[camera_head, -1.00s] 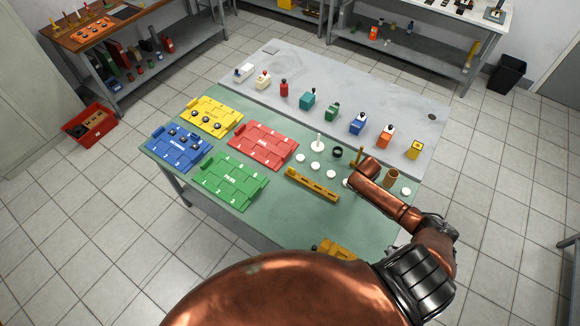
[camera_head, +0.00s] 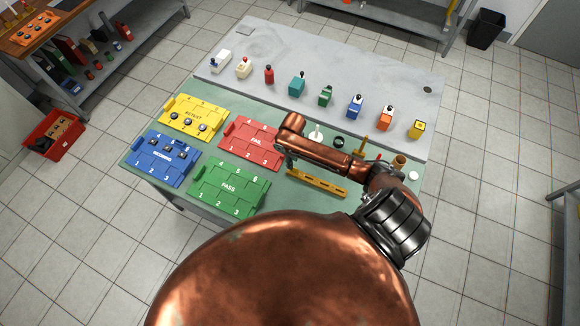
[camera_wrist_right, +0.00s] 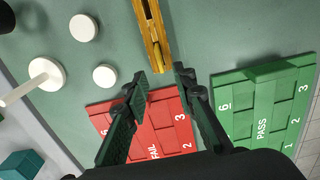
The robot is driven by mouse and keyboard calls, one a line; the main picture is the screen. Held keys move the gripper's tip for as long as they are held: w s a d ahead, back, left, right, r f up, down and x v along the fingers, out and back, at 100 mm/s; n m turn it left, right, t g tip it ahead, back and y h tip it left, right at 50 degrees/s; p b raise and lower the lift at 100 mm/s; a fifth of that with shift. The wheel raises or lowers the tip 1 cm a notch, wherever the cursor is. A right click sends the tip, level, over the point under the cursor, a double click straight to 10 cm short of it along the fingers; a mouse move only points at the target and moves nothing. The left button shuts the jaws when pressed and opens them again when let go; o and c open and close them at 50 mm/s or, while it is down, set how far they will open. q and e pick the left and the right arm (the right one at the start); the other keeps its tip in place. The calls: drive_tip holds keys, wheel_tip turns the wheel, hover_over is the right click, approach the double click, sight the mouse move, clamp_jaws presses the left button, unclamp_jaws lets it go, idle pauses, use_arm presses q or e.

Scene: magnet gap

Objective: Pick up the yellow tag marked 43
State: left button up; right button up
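A long yellow holder (camera_head: 317,183) lies on the green part of the table, in front of my right forearm. In the right wrist view the holder (camera_wrist_right: 152,30) comes in from the top, and its near end lies just ahead of the fingertips. No tag marked 43 can be made out in either view; no number on the holder is legible. My right gripper (camera_wrist_right: 163,80) is open and empty, its fingers apart above the table, near the red tray. In the head view the right gripper (camera_head: 284,158) is partly hidden by its own arm. My left gripper does not show.
The red FAIL tray (camera_head: 250,142) and green PASS tray (camera_head: 228,187) lie left of the holder. Yellow (camera_head: 193,117) and blue (camera_head: 161,158) trays lie farther left. White discs (camera_wrist_right: 84,28) lie near the holder. Several coloured blocks stand on the grey back strip.

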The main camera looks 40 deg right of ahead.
sight(294, 171)
drive_tip(key=f, duration=0.1)
drive_tip(key=s+f, duration=0.1)
drive_tip(key=f, duration=0.1)
drive_tip(key=shift+d+p, duration=0.1)
drive_tip(key=shift+p, duration=0.2)
wheel_tip(294, 171, down, 2)
drive_tip(key=shift+w+f, duration=0.15)
drive_tip(key=shift+f, duration=0.35)
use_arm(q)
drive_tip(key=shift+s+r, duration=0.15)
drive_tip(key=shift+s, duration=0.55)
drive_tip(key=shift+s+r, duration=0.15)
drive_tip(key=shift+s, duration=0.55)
use_arm(e)
clamp_jaws()
